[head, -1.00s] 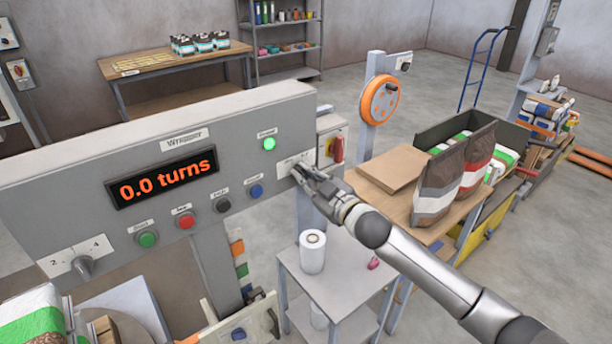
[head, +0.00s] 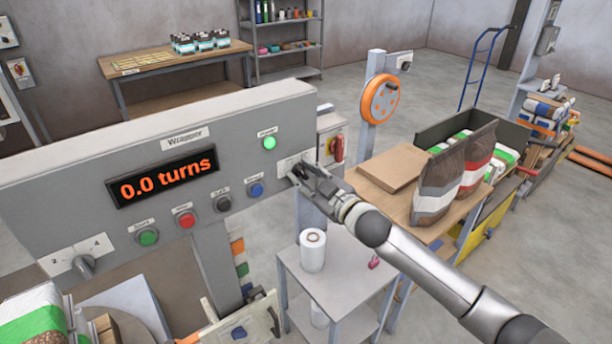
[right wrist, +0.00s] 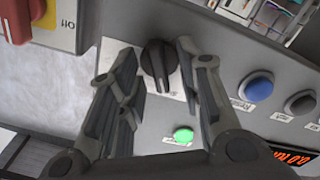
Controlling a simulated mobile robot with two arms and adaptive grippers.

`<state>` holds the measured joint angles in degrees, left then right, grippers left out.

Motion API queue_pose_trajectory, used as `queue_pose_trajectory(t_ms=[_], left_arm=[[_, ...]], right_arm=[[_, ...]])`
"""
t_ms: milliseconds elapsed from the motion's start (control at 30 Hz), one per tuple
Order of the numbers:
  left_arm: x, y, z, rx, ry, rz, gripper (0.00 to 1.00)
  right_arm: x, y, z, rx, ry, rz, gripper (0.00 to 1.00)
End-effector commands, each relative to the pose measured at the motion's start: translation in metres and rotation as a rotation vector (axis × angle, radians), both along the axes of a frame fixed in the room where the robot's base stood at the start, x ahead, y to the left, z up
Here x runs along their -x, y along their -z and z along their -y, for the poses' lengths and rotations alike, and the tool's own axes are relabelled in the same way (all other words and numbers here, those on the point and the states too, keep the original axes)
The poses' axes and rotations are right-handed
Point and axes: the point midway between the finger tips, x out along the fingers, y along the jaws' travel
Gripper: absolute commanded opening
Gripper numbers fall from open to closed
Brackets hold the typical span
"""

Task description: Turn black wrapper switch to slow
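The black wrapper switch (right wrist: 158,62) is a round knob with a raised grip bar on a white plate at the right end of the wrapper panel (head: 100,150). In the right wrist view it sits between the two fingers of my right gripper (right wrist: 160,82). The fingers are apart, one on each side of the knob, with gaps visible; no firm contact shows. In the head view my right gripper (head: 303,172) hides the knob, and the plate's lettering is unreadable. My left gripper is not in view.
A red rotary switch (head: 337,149) on a grey box is close beside the gripper. A green lamp (head: 269,143), blue button (head: 256,190) and black button (head: 223,203) are also near. The display (head: 165,175) reads 0.0 turns. A small table (head: 345,290) stands below.

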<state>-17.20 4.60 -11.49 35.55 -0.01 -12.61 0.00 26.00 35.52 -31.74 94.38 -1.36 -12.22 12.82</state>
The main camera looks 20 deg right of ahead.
Motion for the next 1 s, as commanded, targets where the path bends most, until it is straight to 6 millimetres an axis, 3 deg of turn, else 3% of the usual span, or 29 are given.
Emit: queue_pose_trajectory(t_ms=[267, 700, 1000], left_arm=[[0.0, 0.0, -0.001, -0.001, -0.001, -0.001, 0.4], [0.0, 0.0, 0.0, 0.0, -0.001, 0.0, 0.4], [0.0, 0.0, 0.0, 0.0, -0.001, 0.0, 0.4]], right_arm=[[0.012, 0.002, 0.005, -0.001, 0.002, -0.003, 0.33], [0.083, 0.002, 0.03, 0.001, 0.0, -0.003, 0.33], [0.109, 0.001, 0.04, 0.0, 0.001, -0.001, 0.33]])
